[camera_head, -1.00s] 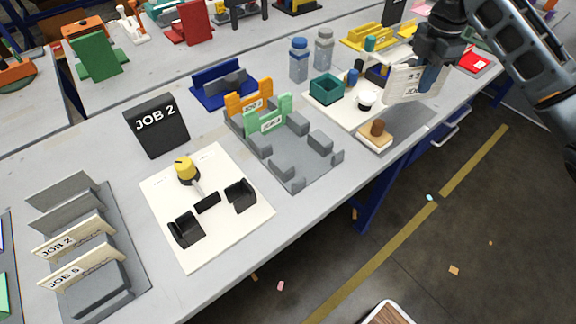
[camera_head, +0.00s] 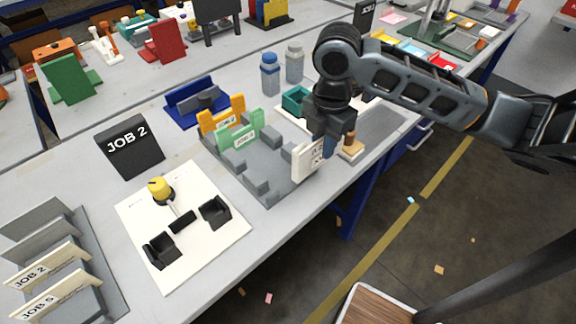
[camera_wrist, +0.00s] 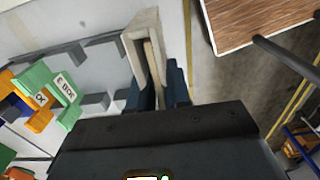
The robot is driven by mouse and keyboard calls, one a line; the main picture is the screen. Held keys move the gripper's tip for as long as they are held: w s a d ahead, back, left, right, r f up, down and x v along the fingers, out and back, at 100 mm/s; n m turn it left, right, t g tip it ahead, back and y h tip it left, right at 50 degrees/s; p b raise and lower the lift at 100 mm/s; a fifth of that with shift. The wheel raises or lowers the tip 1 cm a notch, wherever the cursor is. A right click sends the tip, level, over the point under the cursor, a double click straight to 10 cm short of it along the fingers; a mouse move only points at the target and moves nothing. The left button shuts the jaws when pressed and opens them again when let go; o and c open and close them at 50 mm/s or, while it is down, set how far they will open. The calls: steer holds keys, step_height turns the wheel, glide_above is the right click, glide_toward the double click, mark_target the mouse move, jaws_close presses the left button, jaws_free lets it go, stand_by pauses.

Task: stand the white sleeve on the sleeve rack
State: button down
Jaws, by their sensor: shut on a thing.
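The white sleeve (camera_head: 306,160) is upright in my gripper (camera_head: 326,146), over the near right end of a grey rack. In the wrist view the sleeve (camera_wrist: 144,45) stands between the blue fingers of my gripper (camera_wrist: 158,92), with a beige edge showing inside it. The grey sleeve rack (camera_head: 280,183) has paired grey blocks along its sides. An orange sleeve (camera_head: 212,120) and a green sleeve (camera_head: 241,134) stand at its far left end; its nearer slots are empty. I cannot tell whether the white sleeve touches the rack.
Left of the rack are a white board with a yellow-knobbed tool (camera_head: 161,188) and a black JOB 2 sign (camera_head: 129,144). A grey card rack (camera_head: 95,265) stands at far left. Blue-capped (camera_head: 270,75) and grey (camera_head: 294,63) bottles stand behind. The table's front edge is close.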

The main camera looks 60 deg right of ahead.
steer(key=w+a+f, duration=0.1)
steer(key=w, duration=0.1)
steer(key=w+a+f+p, duration=0.1)
steer(key=w+f, duration=0.1)
steer(key=w+a+f, duration=0.1)
steer(key=w, duration=0.1)
steer(key=shift+w+f, duration=0.15)
steer(key=shift+f+p, duration=0.5)
steer(key=shift+f, duration=1.5)
steer(key=shift+f, duration=0.1)
steer(key=c, duration=1.1)
jaws_free()
